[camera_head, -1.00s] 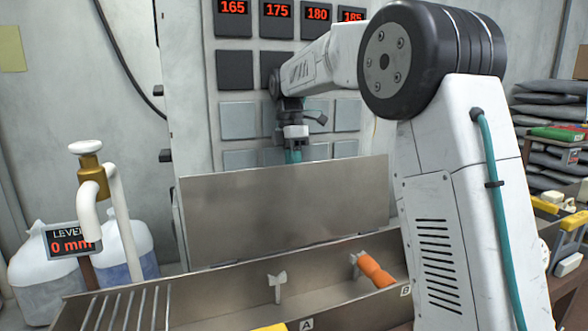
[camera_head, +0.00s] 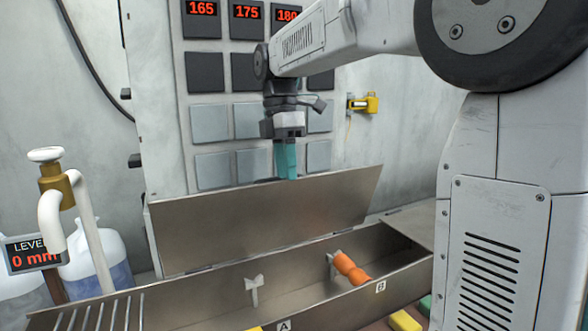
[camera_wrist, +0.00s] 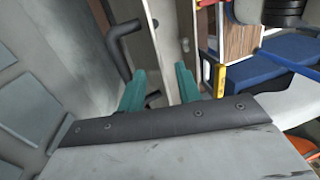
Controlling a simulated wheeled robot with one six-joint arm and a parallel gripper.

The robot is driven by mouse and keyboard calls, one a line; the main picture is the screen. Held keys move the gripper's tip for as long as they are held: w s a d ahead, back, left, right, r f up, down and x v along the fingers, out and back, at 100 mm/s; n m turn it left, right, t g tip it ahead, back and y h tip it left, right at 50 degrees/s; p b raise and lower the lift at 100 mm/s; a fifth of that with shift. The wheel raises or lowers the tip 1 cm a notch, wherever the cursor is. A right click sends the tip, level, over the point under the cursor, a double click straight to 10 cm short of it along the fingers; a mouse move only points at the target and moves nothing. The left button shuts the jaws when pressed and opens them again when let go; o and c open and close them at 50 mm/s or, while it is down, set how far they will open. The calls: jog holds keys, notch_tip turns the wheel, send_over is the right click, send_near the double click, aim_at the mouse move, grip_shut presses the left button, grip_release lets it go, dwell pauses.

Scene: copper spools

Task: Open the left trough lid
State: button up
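The metal lid (camera_head: 265,225) stands raised along the back edge of the long metal trough (camera_head: 330,300), its broad face turned to the head camera. My gripper (camera_head: 287,160) is at the lid's top edge, behind it as seen from the head camera. The lid hides the fingertips, so I cannot tell whether they touch it. In the wrist view my two teal fingers (camera_wrist: 160,88) stand apart, with nothing clearly gripped between them. The trough's inside is partly visible in front of the lid.
A grey wing-shaped piece (camera_head: 254,289) stands by label A, and an orange-handled piece (camera_head: 350,268) by label B. Slatted bars (camera_head: 100,312) and a white pipe (camera_head: 90,235) are at left. A panel wall (camera_head: 215,125) rises close behind my gripper.

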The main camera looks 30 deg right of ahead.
jog(key=shift+s+a+r, duration=0.15)
jog(key=shift+s, duration=1.75)
jog(key=shift+w+d+r, duration=0.1)
jog(key=shift+w+r, duration=0.65)
jog(key=shift+w, duration=0.55)
jog(key=shift+w+d+r, duration=0.1)
jog(key=shift+w+r, duration=0.7)
jog(key=shift+w, duration=0.5)
jog(key=shift+w+d+r, duration=0.1)
jog(key=shift+w+r, duration=0.65)
jog(key=shift+w, duration=0.55)
